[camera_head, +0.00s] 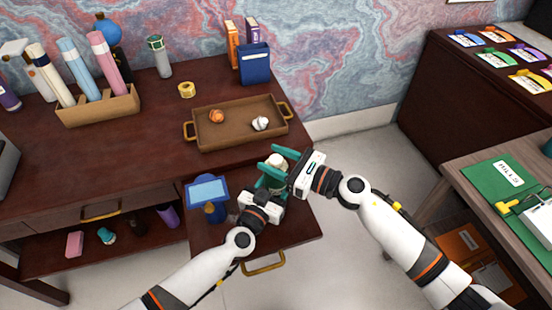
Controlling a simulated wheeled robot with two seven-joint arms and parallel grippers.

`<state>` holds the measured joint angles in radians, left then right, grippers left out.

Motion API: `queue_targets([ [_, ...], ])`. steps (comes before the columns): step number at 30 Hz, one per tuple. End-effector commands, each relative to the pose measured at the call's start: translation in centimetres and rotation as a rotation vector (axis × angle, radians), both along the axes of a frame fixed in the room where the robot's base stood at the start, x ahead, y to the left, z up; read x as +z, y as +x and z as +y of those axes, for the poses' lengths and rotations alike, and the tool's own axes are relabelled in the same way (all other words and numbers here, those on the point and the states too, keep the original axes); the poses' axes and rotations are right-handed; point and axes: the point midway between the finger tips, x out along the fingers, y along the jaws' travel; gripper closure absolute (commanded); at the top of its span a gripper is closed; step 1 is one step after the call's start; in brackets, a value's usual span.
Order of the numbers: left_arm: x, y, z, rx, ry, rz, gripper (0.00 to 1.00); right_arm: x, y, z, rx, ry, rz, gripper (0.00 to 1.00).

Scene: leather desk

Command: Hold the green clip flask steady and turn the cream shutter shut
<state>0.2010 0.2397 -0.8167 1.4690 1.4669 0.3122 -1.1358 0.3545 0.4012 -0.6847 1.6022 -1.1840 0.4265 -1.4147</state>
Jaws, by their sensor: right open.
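A rounded cream top (278,160), which looks like the cream shutter, shows between the teal fingers of my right gripper (276,160). The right gripper is open, with a finger on either side of the cream part; I cannot tell whether they touch it. My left gripper (270,185) is just below, at the flask's place over the open drawer. The flask's body is mostly hidden behind both grippers, so its green clip cannot be made out. Whether the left fingers are closed on the body is hidden too.
A brown tray (204,142) with an orange and a white item stands just behind the grippers. A blue-screened device (208,191) is left of them. A grey flask with a green top (159,58) and a navy box (254,65) stand further back.

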Motion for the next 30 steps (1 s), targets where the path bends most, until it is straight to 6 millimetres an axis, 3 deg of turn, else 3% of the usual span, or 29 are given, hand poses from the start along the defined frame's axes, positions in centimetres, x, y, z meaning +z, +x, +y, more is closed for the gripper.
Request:
queue_targets([
  [3,-0.03,0.01,0.04,0.001,0.001,0.0,0.73,0.0,-0.01,-0.02,0.0,0.0,0.0,0.48],
  [12,-0.03,0.01,0.04,0.001,0.001,0.0,0.73,0.0,-0.02,-0.05,0.0,0.0,0.0,0.93],
  [30,-0.03,-0.04,-0.01,-0.001,0.003,-0.001,0.73,0.3,0.13,0.34,-0.15,-0.007,-0.006,0.94],
])
